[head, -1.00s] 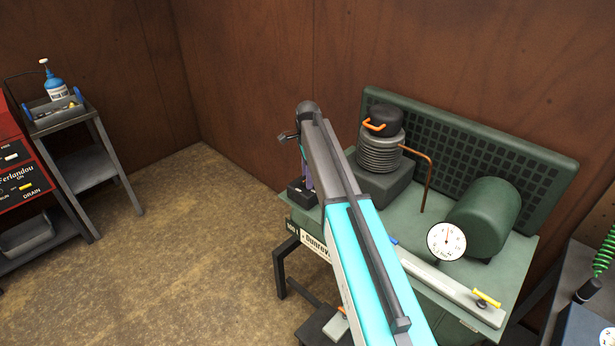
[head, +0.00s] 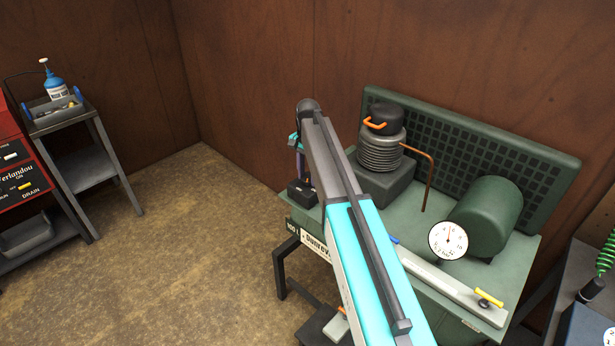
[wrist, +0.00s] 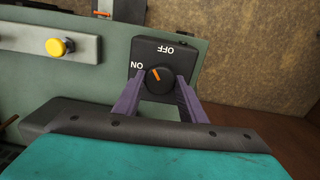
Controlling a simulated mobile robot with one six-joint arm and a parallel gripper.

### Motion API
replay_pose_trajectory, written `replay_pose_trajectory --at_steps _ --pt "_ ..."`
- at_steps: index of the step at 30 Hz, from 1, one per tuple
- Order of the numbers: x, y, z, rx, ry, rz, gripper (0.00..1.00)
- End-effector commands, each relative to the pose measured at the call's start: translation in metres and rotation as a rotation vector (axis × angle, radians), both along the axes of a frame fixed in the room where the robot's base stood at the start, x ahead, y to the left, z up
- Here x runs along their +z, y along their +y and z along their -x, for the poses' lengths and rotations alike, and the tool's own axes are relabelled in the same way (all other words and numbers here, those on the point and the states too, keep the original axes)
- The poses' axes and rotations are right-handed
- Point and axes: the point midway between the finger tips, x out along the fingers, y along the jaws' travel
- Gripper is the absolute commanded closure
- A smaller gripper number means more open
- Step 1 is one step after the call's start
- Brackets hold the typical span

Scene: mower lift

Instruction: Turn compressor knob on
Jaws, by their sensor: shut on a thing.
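The compressor knob (wrist: 160,81) is round and black with an orange mark, on a black switch box (wrist: 184,53) lettered ON and OFF. Its mark points up and left in the wrist view, between the two words and leaning towards ON. My gripper (wrist: 160,86) has purple fingers, one on each side of the knob, shut on it. In the head view the switch box (head: 301,193) sits at the left end of the green compressor (head: 418,220).
A pressure gauge (head: 448,240) and a yellow-handled valve (head: 489,298) stand on the compressor's front rail. A grey trolley (head: 85,165) with a blue bottle (head: 55,84) is at the left. The floor between is clear.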

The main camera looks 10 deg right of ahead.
Motion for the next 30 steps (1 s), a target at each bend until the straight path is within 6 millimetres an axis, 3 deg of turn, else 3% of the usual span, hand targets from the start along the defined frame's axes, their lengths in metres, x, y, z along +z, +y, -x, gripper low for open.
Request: replay_pose_trajectory --at_steps 30 --pt "0.0011 0.0024 -0.0022 0.857 -0.005 0.002 0.85"
